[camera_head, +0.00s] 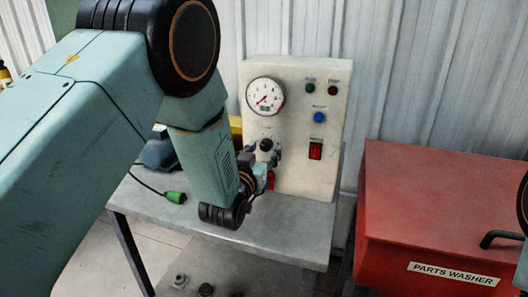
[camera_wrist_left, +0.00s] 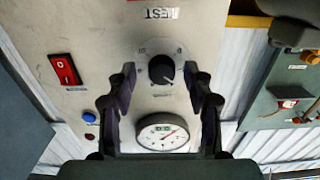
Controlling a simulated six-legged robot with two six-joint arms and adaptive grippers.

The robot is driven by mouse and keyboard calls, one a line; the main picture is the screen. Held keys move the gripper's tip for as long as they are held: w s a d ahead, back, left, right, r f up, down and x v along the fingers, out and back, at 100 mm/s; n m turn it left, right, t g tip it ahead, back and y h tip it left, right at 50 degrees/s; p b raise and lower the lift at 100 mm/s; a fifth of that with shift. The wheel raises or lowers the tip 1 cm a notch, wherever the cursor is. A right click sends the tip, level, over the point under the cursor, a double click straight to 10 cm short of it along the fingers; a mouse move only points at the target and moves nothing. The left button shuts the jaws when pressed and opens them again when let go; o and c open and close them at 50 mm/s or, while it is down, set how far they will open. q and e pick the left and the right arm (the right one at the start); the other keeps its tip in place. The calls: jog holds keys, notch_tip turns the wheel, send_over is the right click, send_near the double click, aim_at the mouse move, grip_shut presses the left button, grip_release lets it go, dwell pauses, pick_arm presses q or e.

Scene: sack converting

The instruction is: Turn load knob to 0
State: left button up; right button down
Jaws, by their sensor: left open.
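The load knob (camera_head: 266,145) is a round black knob on the front of a cream test panel (camera_head: 318,180), below the dial gauge (camera_head: 265,96). In the left wrist view the knob (camera_wrist_left: 162,69) sits in a pale dial ring with a light pointer mark; the scale is too small to read fully. My left gripper (camera_head: 266,157) is in front of the panel by the knob. In the wrist view its two dark fingers (camera_wrist_left: 163,82) are open on either side of the knob, apart from it. My right gripper is not in view.
A red rocker switch (camera_head: 315,150), blue button (camera_head: 319,117) and green and red lamps are on the panel's right. The panel stands on a grey table (camera_head: 290,240). A red parts washer (camera_head: 440,220) stands at right. A green-ended cable (camera_head: 176,197) lies at left.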

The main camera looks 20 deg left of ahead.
pick_arm(q)
jog(key=shift+w+a, duration=0.1)
jog(key=shift+w, duration=0.1)
jog(key=shift+s+a+r, duration=0.1)
jog(key=c, duration=0.3)
grip_shut()
